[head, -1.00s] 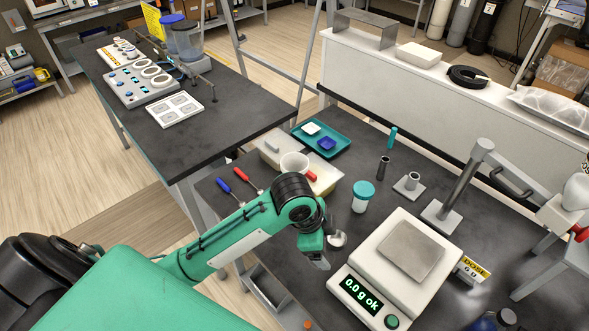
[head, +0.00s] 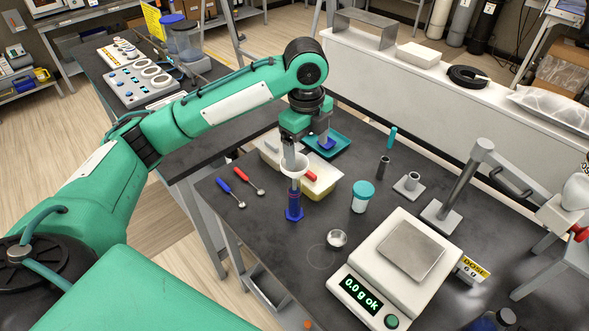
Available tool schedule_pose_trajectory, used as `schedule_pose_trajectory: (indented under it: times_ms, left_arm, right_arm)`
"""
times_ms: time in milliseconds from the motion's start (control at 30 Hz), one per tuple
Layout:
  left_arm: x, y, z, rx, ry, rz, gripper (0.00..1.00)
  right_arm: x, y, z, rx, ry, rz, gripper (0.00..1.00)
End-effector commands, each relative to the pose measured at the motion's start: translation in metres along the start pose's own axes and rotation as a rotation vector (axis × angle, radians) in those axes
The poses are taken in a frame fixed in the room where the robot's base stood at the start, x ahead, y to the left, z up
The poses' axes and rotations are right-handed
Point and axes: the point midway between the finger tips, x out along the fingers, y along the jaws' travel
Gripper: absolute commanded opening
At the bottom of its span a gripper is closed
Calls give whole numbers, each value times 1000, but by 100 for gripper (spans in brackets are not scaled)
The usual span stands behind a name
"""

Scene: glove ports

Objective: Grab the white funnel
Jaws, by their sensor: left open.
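The white funnel (head: 293,172) sits upright on top of a narrow cylinder with a blue foot (head: 294,213), on the dark bench. My left gripper (head: 304,153) points down at the funnel from above. Its fingers are apart, and one finger overlaps the funnel's mouth in the picture. I cannot tell whether it touches the funnel. The far side of the funnel's mouth is partly hidden by the gripper. My right gripper is not in view.
A pale tray with a red-handled tool (head: 308,174) and a teal tray (head: 340,140) stand behind the funnel. A teal-lidded jar (head: 362,196), a small metal cup (head: 337,239) and a scale (head: 398,262) are to the right. Two spoons (head: 250,181) lie left.

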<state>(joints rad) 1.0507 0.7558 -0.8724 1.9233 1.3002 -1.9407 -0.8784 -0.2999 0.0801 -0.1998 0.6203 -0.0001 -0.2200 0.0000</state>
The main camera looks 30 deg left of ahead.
Motion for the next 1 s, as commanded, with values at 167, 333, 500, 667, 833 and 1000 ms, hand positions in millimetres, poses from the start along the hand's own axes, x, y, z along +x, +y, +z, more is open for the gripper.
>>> schedule_pose_trajectory:
  times_ms: [167, 333, 500, 667, 833, 1000]
  left_arm:
    - [-32, -1, 21, 35, -19, 25, 84]
    - [-41, 1, 28, 51, -22, 39, 84]
    - [-19, 2, 29, 51, -22, 45, 84]
    - [13, 4, 30, 52, -22, 44, 84]
    - [36, 4, 30, 51, -22, 41, 84]
    - [45, 4, 31, 51, -21, 40, 84]
  right_arm:
    - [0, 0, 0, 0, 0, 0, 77]
    - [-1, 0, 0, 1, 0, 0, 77]
    - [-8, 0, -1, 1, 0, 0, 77]
    - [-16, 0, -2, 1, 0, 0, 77]
    - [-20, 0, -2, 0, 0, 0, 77]
    - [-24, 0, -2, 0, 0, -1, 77]
